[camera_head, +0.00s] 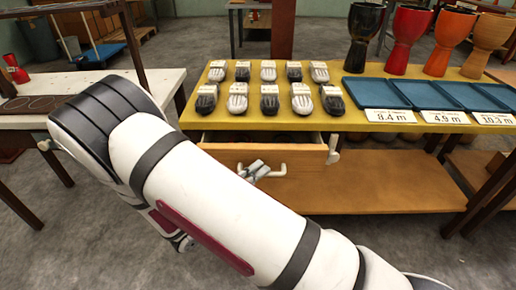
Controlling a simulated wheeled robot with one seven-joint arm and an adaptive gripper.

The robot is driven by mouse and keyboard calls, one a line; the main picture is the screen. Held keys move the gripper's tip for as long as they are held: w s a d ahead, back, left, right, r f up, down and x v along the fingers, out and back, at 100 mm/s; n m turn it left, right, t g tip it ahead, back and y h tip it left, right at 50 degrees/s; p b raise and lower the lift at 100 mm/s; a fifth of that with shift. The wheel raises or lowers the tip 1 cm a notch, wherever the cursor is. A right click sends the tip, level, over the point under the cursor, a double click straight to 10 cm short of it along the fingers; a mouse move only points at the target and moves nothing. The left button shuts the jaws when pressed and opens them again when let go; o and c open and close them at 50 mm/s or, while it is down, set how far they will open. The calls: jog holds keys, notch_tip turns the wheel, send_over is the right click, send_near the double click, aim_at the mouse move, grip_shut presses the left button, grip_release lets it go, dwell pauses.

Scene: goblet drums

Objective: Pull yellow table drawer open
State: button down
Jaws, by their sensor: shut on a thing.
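The yellow table (240,124) stands in the middle of the view. Its wooden drawer (305,154) sits under the near left part of the top. The drawer front stands out from the table edge, and a dark strip of the inside shows above it, so the drawer is partly open. A pale bar handle (277,173) is on the drawer front. My gripper (256,169) is at this handle and shut on it. My arm hides the left part of the drawer front and most of my gripper.
Several black and white brush-like items (238,88) stand in two rows on the tabletop. Blue trays (440,95) with number labels and several goblet drums (408,38) are at right. A white side table (30,118) stands at left. A lower wooden shelf (390,190) lies below the top.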

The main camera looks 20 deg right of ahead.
jog(key=s+a+p, duration=0.2)
jog(key=s, duration=0.6)
jog(key=s+a+p, duration=0.3)
jog(key=s, duration=0.5)
jog(key=shift+a, duration=0.2)
jog(key=shift+s, duration=0.1)
jog(key=c, duration=1.7)
grip_release()
jog(key=shift+o, duration=0.2)
jog(key=v, duration=1.2)
jog(key=shift+f, duration=0.1)
